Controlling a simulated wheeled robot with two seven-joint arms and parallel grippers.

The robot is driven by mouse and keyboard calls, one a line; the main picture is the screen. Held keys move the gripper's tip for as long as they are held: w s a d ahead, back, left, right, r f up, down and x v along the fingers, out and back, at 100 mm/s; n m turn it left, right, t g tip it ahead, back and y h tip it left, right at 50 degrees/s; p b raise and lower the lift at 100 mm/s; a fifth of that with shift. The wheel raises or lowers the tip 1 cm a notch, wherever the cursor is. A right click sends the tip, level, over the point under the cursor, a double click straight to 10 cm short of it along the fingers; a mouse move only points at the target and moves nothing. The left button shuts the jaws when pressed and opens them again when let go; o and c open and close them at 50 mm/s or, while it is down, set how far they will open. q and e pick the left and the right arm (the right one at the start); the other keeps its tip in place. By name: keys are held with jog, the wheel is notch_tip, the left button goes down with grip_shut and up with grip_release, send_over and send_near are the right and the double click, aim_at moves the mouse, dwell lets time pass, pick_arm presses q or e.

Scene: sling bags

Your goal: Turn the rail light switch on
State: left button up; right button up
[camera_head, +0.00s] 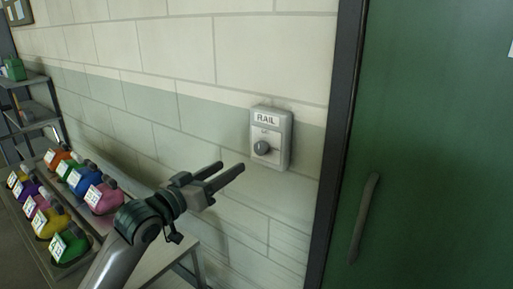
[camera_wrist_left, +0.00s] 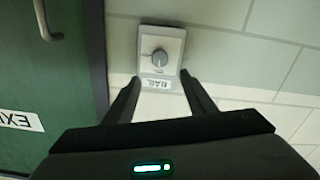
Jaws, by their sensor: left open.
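My right gripper is in neither view.
A green door (camera_head: 430,150) with a long handle (camera_head: 364,218) and dark frame (camera_head: 338,130) stands right of the switch. At left, several colourful bags (camera_head: 103,197) with tags lie on a table (camera_head: 165,262). A shelf (camera_head: 35,118) stands behind. The wall around the switch is clear.

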aim_at(258, 148)
pick_arm(q)
jog(key=p+x, duration=0.4)
jog(key=x, duration=1)
jog(key=shift+c, duration=0.5)
jog(key=c, duration=0.9)
